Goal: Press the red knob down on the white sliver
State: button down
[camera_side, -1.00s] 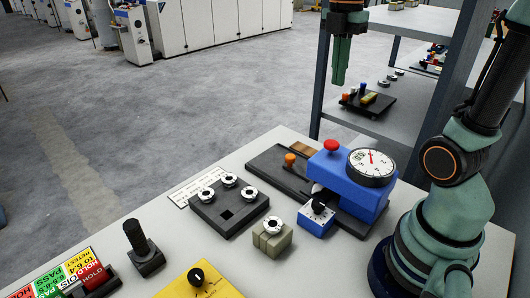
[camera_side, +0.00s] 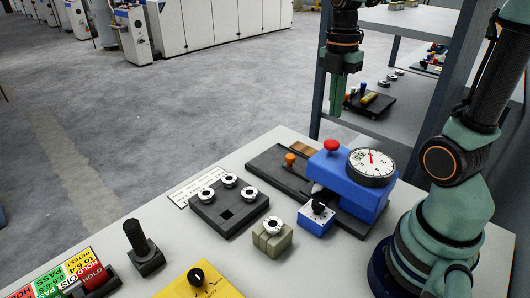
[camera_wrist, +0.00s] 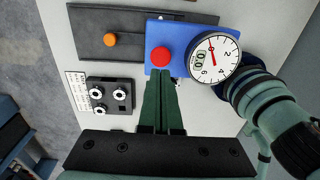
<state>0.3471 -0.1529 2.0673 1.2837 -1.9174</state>
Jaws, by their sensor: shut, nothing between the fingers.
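The red knob (camera_side: 332,146) stands on top of a blue block (camera_side: 349,190) that carries a round white dial with a red needle (camera_side: 371,166). The red knob also shows in the wrist view (camera_wrist: 161,57), just beyond my fingertips. My gripper (camera_side: 335,112) is shut and empty, pointing down, above the red knob and apart from it in the side view. A small white piece (camera_side: 317,188), perhaps the sliver, shows at the blue block's front left edge; most of it is hidden. The blue block sits on a dark base plate (camera_side: 262,160) with an orange knob (camera_side: 290,159).
A dark block with several white rings (camera_side: 228,212), a beige block with a ring (camera_side: 272,240) and a small blue dial box (camera_side: 316,219) stand in front. A yellow box (camera_side: 198,283) and a black upright handle (camera_side: 137,238) are nearer. A shelf (camera_side: 390,120) stands behind.

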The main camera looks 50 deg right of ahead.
aim_at(332, 142)
notch_tip(332, 142, down, 6)
jog(key=shift+s+a+f, duration=0.1)
jog(key=shift+s+f, duration=0.05)
jog(key=shift+f, duration=0.1)
jog(key=shift+f, duration=1)
jog(key=shift+s, duration=0.1)
notch_tip(332, 142, up, 15)
jog(key=shift+w+d+f, duration=0.15)
jog(key=shift+w+d, duration=0.05)
jog(key=shift+w, duration=0.25)
dwell(0.4)
